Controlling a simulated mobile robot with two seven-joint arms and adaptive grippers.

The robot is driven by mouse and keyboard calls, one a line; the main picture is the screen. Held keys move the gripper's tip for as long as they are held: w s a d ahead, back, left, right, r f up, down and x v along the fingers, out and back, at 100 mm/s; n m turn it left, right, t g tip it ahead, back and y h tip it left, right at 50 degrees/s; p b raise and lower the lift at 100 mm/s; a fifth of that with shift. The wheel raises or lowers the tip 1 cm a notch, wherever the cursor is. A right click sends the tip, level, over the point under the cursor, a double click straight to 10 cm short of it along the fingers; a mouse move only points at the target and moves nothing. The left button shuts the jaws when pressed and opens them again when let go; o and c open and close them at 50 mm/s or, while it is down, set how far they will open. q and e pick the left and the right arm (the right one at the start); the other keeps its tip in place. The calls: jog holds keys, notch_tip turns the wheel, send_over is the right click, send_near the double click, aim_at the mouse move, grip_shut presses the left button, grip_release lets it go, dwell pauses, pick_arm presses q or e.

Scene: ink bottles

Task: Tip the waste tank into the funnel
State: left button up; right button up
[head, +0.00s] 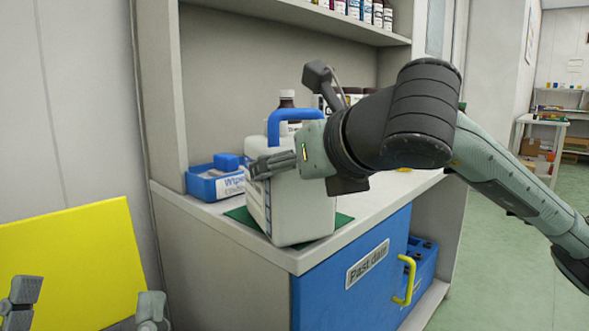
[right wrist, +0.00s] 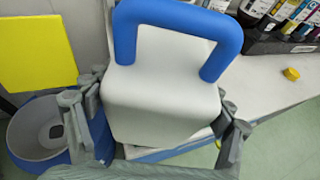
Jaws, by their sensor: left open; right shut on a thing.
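The waste tank (head: 300,205) is a white block-shaped container with a blue handle (head: 290,117). It is upright on or just above a green mat (head: 240,216) at the counter's front. My right gripper (head: 275,164) is shut on the tank's body, below the handle. In the right wrist view the tank (right wrist: 160,90) sits between the fingers. A round grey bowl with a blue outside, which looks like the funnel (right wrist: 38,130), lies low at the left of that view. In the head view I cannot see it. My left gripper (head: 85,305) is open and empty at bottom left.
A blue box of wipes (head: 215,180) and a dark bottle (head: 287,98) stand behind the tank. A yellow panel (head: 75,260) is at lower left. The blue cabinet door (head: 350,275) has a yellow handle (head: 405,280). A yellow cap (right wrist: 291,74) lies on the counter.

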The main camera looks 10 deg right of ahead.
dwell(0.4)
jog(key=o, duration=1.6)
jog(key=shift+f, duration=0.1)
jog(key=shift+o, duration=0.2)
